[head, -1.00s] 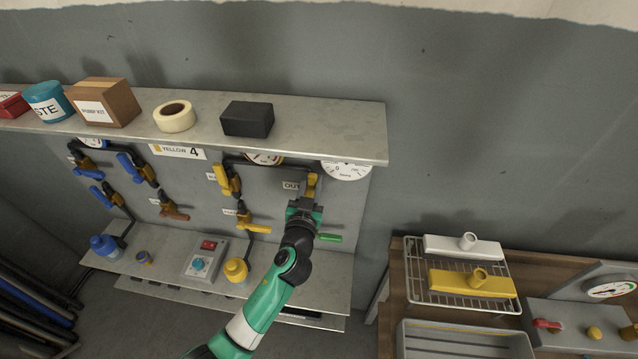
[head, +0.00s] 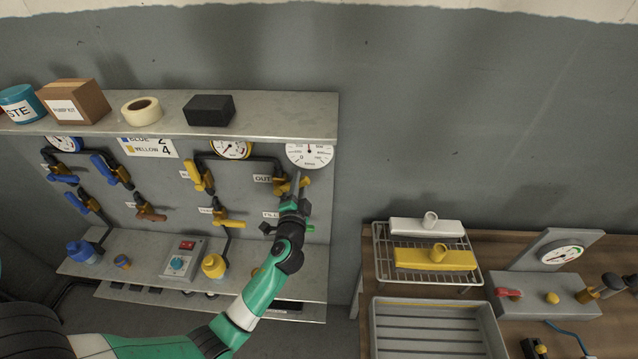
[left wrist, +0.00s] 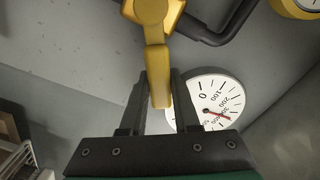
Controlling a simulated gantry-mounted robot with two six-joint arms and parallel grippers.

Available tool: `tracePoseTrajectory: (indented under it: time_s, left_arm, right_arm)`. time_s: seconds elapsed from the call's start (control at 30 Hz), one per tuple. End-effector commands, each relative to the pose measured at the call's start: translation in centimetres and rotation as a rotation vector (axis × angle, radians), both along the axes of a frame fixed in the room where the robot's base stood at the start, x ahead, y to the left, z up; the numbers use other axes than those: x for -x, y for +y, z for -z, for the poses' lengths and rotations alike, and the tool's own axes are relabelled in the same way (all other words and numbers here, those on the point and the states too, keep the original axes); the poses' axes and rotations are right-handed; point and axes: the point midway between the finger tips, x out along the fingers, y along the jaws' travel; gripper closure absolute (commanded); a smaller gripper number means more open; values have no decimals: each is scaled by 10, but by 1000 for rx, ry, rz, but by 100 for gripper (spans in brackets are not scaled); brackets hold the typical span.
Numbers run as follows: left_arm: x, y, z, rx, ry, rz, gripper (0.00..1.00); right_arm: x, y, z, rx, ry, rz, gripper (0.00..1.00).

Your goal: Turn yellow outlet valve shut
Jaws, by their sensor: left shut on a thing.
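The yellow outlet valve (head: 305,182) sits on the grey panel at its right end, beside the "OUT" label (head: 262,178). My left gripper (head: 297,188) is at this valve and hides part of it. In the left wrist view the yellow valve handle (left wrist: 158,85) runs down between the two black fingers, and the gripper (left wrist: 160,90) is shut on it. The handle's exact angle on the panel is hard to tell in the head view. My right gripper is not in view.
A white round gauge (head: 310,155) is just above the valve. A shelf (head: 290,125) with a black block (head: 209,110) overhangs the panel. Other yellow valves (head: 201,176) and blue valves (head: 112,170) are to the left. A wire rack (head: 385,262) stands on the right bench.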

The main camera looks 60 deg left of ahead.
Motion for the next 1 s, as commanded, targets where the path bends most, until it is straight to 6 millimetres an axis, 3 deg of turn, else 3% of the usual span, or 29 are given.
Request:
tracePoseTrajectory:
  time_s: [0.5,1.0]
  left_arm:
    - [-2,0,32,-210,360,-9,100]
    - [-2,0,40,-274,469,-10,100]
  right_arm:
    - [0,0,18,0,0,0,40]
    - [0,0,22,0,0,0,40]
